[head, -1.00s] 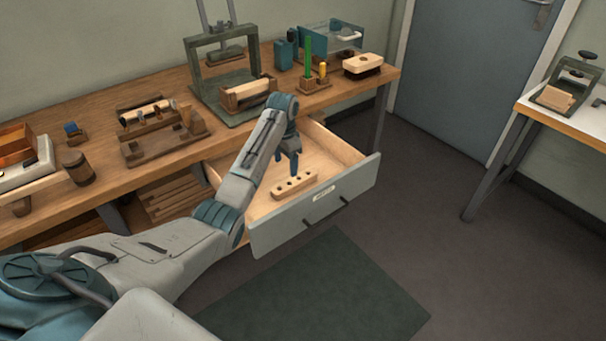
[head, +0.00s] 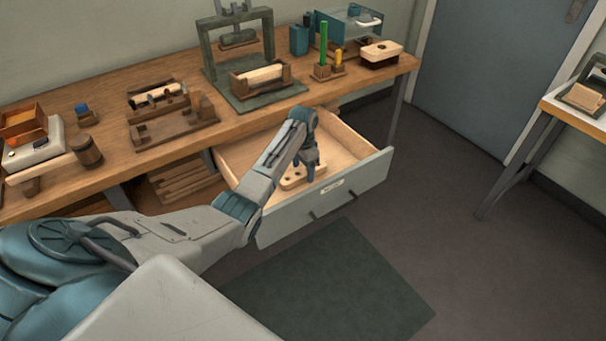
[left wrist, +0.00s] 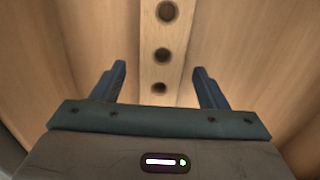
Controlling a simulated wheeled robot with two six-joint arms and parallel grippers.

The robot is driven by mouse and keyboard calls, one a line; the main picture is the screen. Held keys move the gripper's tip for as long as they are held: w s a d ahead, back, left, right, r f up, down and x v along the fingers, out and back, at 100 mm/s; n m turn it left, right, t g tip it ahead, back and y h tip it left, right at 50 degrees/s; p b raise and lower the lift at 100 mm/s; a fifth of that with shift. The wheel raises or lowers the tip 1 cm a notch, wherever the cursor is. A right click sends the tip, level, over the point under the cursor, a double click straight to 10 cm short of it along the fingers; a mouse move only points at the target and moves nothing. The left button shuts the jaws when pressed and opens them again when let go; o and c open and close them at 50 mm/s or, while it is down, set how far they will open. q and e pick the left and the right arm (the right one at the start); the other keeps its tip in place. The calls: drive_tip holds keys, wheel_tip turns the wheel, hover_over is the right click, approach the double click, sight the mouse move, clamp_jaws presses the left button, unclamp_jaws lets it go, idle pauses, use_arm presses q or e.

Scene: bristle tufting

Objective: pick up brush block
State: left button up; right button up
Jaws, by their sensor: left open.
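The brush block (head: 289,182) is a pale wooden bar with a row of round holes. It lies in the open drawer (head: 358,183) of the bench, partly hidden by my arm in the head view. In the left wrist view the block (left wrist: 168,70) runs away from me between the fingers. My left gripper (head: 303,172) is in the drawer, pointing down above the block. Its fingers stand open on either side of the block in the left wrist view (left wrist: 160,78), with a gap on each side. My right gripper is not in view.
The drawer walls surround the gripper. On the bench (head: 110,166) above stand a press frame (head: 207,62), a wooden rack (head: 175,122) and a block with green and yellow sticks (head: 323,71). A dark mat (head: 330,290) lies on the clear floor.

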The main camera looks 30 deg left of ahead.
use_arm(q)
drive_tip(key=shift+f, duration=0.8)
drive_tip(key=c, duration=1.1)
